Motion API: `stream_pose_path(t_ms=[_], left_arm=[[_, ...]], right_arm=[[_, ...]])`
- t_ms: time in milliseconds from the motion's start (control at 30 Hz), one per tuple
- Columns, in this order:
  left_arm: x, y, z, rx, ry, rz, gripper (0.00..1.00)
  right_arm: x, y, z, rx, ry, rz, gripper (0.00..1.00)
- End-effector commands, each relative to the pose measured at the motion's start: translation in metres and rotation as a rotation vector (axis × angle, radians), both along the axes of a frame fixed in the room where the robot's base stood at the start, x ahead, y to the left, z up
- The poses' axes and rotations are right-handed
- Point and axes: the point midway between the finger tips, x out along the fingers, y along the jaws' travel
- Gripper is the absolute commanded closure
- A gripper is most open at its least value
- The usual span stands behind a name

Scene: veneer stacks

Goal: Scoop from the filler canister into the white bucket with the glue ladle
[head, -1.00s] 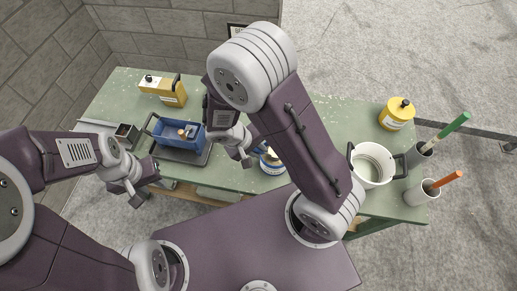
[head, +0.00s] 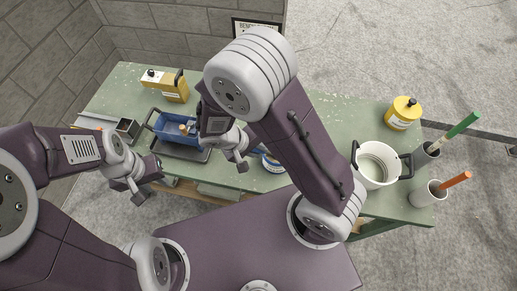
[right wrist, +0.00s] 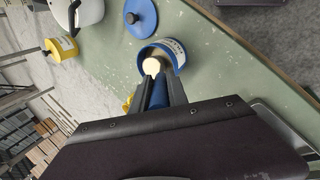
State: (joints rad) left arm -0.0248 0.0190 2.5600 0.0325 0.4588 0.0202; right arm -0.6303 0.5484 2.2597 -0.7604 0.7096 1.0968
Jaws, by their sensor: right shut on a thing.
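The filler canister, open and blue-rimmed with a label, is partly hidden behind my right arm in the head view (head: 272,164). It also shows in the right wrist view (right wrist: 177,50). My right gripper (head: 241,163) is beside it, shut on the blue handle of the glue ladle (right wrist: 158,95). A cream round end of the ladle overlaps the canister's mouth in the wrist view; I cannot tell whether it is inside. The white bucket (head: 395,166) stands open at the right of the bench. My left gripper (head: 147,188) is open and empty at the bench's front left.
A blue lid (right wrist: 140,18) lies beside the canister. A yellow pot (head: 402,113) and two cups with green and orange handles (head: 424,194) stand at the right.

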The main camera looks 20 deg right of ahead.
Motion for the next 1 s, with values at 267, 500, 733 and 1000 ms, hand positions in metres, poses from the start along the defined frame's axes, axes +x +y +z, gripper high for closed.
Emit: stream_pose_path(t_ms=[267,500,733,1000], left_arm=[[0.0,0.0,0.006,0.0,0.0,0.0,0.64],[0.0,0.0,0.02,0.0,0.0,0.0,0.64],[0.0,0.0,0.036,0.0,0.0,0.0,0.64],[0.0,0.0,0.054,0.0,0.0,0.0,0.64]], right_arm=[[0.0,0.0,0.008,0.0,0.0,0.0,1.0],[0.0,0.0,0.026,0.0,0.0,-0.001,1.0],[0.0,0.0,0.048,0.0,-0.001,0.0,1.0],[0.0,0.0,0.073,0.0,-0.002,0.0,1.0]])
